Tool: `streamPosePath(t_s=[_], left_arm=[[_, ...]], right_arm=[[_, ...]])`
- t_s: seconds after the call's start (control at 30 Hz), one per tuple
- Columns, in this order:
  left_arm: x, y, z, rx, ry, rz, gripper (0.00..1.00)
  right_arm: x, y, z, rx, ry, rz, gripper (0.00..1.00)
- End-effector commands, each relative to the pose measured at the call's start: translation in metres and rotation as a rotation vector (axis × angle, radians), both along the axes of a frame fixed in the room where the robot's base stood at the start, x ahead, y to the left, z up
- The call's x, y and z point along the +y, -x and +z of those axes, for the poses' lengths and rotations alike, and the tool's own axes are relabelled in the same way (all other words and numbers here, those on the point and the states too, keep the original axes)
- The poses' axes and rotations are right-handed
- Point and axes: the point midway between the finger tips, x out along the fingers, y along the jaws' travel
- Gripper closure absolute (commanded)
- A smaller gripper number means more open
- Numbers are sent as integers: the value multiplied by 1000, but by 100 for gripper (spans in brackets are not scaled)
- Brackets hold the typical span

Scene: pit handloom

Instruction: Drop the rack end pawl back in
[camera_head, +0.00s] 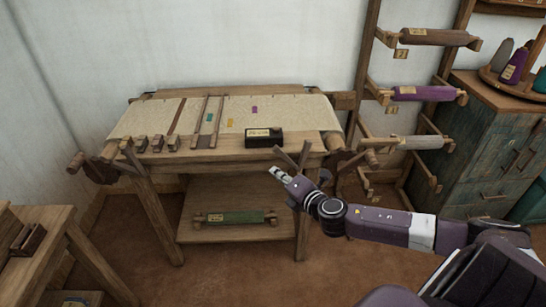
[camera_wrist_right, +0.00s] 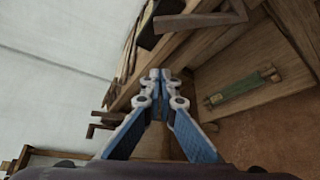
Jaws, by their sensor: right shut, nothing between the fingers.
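My right gripper (camera_head: 279,174) is shut and empty, in front of the right front corner of the wooden loom (camera_head: 230,152). In the right wrist view its fingertips (camera_wrist_right: 160,74) are together, with the loom's edge beyond them. Small wooden levers (camera_head: 304,155) stick up at that corner, just above and right of the fingertips; I cannot tell whether one is the pawl. The wooden roll rack (camera_head: 367,62) stands right of the loom and holds a brown, a purple and a pale roll. No pawl can be made out clearly on it. My left gripper is not in view.
A black box (camera_head: 264,138) sits on the loom's front edge beside the cloth. A green roll (camera_head: 236,217) lies on the lower shelf. A green cabinet (camera_head: 490,150) stands at right, and a wooden bench (camera_head: 62,235) at left. The floor before the loom is clear.

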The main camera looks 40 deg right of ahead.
Motion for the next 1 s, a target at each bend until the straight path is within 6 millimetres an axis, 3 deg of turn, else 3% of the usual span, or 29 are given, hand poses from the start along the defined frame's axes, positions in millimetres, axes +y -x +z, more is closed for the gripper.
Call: streamPosePath(t_s=[0.57,0.73,1.0], left_arm=[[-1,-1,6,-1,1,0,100],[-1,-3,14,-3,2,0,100],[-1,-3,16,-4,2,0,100]], right_arm=[[-5,-88,-21,-2,-4,-1,100],[-28,-77,-8,2,2,1,100],[-38,-74,-3,1,-2,1,100]])
